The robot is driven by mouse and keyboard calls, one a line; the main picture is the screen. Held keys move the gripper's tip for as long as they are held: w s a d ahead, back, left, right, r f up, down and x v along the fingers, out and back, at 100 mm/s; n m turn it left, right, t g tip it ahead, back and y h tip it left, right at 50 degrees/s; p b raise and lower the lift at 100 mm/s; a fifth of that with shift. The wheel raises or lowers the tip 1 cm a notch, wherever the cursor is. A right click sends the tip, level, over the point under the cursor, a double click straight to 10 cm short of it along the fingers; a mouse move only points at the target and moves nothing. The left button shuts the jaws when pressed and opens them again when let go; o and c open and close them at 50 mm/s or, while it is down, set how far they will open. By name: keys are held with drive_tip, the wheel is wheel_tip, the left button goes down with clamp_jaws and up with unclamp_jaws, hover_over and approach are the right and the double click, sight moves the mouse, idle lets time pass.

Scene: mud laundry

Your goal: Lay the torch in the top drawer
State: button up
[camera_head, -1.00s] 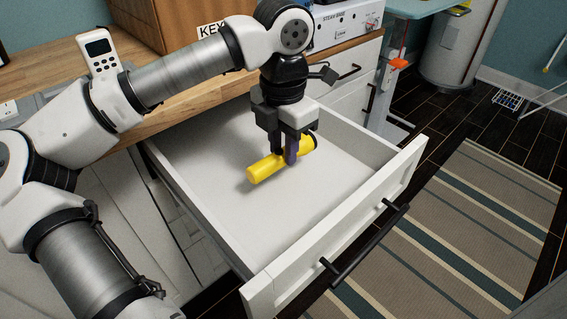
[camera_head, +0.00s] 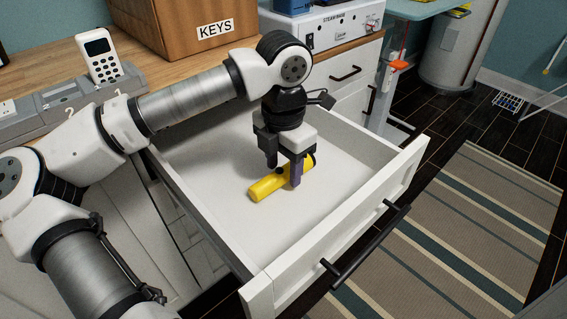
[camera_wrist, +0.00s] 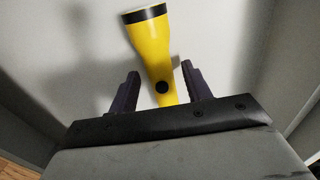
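The yellow torch (camera_head: 268,187) with a black end lies on the white floor of the open top drawer (camera_head: 205,182). My gripper (camera_head: 284,174) is just above the torch inside the drawer, with its fingers spread to either side of it. In the wrist view the torch (camera_wrist: 152,50) shows between the two dark fingers of my gripper (camera_wrist: 160,88), with a gap on each side. The gripper is open and holds nothing. Part of the torch is hidden behind a finger in the head view.
The drawer front with its black handle (camera_head: 366,246) stands out over the floor near the striped rug (camera_head: 460,230). A wooden KEYS box (camera_head: 190,30), a white handset (camera_head: 101,56) and a white steam appliance (camera_head: 330,24) stand on the wooden counter.

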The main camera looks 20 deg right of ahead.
sight(284, 169)
drive_tip(key=shift+r, duration=0.1)
wheel_tip(284, 169, up, 12)
drive_tip(key=p, duration=0.1)
idle(0.5)
drive_tip(key=shift+r, duration=0.1)
